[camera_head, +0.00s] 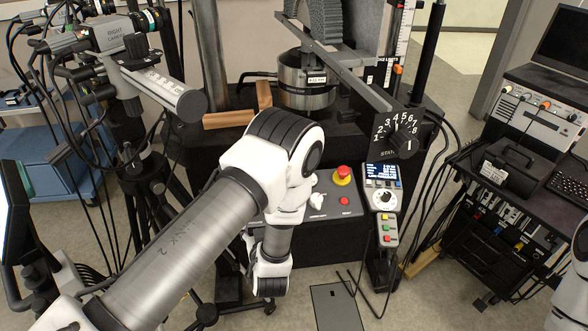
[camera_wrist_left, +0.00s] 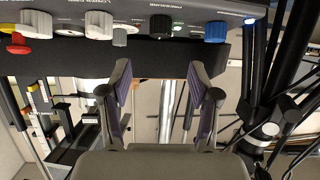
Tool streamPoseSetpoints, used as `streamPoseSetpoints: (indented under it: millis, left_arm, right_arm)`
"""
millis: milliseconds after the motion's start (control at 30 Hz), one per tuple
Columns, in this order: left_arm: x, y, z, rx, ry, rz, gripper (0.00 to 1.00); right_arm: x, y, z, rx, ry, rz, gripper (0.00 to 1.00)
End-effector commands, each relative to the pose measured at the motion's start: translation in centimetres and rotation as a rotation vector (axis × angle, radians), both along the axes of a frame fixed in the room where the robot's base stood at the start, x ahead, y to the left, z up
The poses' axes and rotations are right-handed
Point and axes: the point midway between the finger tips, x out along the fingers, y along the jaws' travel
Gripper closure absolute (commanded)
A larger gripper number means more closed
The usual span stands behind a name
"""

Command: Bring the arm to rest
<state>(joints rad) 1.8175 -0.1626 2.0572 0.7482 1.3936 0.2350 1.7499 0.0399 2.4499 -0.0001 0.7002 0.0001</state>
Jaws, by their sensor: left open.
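My left arm (camera_head: 180,245) comes in from the lower left of the head view, bends at its elbow above the machine's front and drops down in front of the control panel (camera_head: 345,212). Its gripper is not clear there. In the left wrist view my left gripper (camera_wrist_left: 159,72) is open, its two dark fingers apart with nothing between them. A panel with a red knob (camera_wrist_left: 19,46), a white knob (camera_wrist_left: 99,25) and a blue knob (camera_wrist_left: 215,32) lies beyond the fingertips. Only a piece of my right arm (camera_head: 574,270) shows at the right edge; its gripper is out of view.
The test machine has a numbered dial (camera_head: 404,140), a red emergency button (camera_head: 343,174) and a handheld controller (camera_head: 383,200) on the right. A camera on a tripod (camera_head: 150,80) stands left, a black equipment cart (camera_head: 515,200) right. Cables hang between them.

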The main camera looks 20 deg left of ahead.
Motion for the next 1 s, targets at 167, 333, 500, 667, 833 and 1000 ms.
streamPoseSetpoints:
  millis: [167,333,500,667,833,1000]
  left_arm:
    - [-0.5,0.6,-0.5,-0.004,0.012,0.015,0.38]
    - [-7.4,1.5,-5.9,-0.109,0.297,-0.042,0.38]
    - [-19.4,-3.1,-11.1,-0.315,0.813,-0.281,0.38]
    - [-27.0,-6.7,-11.3,-0.411,1.126,-0.499,0.38]
    - [-28.5,-7.2,-11.3,-0.415,1.204,-0.561,0.38]
    - [-28.4,-7.2,-11.4,-0.414,1.201,-0.559,0.38]
  right_arm:
    - [0.0,0.0,0.0,0.000,0.000,0.000,1.00]
    - [0.0,0.0,0.0,0.000,0.000,0.000,1.00]
    - [0.0,0.0,0.0,0.000,0.000,0.000,1.00]
    - [0.0,0.0,0.0,0.000,0.000,0.000,1.00]
    - [0.0,0.0,0.0,0.000,0.000,0.000,1.00]
    - [0.0,0.0,0.0,0.000,0.000,0.000,1.00]
